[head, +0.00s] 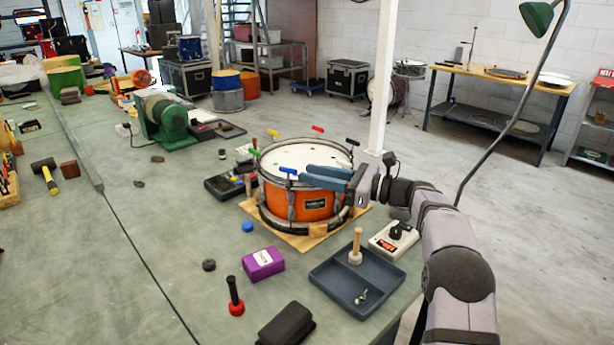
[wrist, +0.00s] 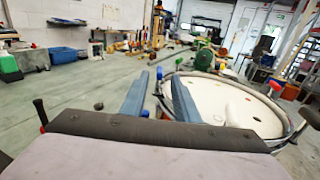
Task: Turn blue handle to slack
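An orange drum (head: 310,204) with a white head stands on a wooden board. The blue handle (head: 288,171) is a short bar at the drum's near-left rim. My gripper (head: 302,173) reaches in from the right, low over the rim, its two blue-grey fingers pointing at the blue handle. In the wrist view the fingers are spread apart, and the blue handle (wrist: 159,74) shows in the gap near their tips. I cannot tell whether either finger touches it. Green (head: 254,152), yellow (head: 272,133), red (head: 318,129) and black (head: 352,142) handles stand around the rim.
In front of the drum are a blue puck (head: 247,227), a purple box (head: 262,263) and a dark tray (head: 325,290) with a wooden-handled tool (head: 355,246). A white box with a black knob (head: 393,239) is to the right.

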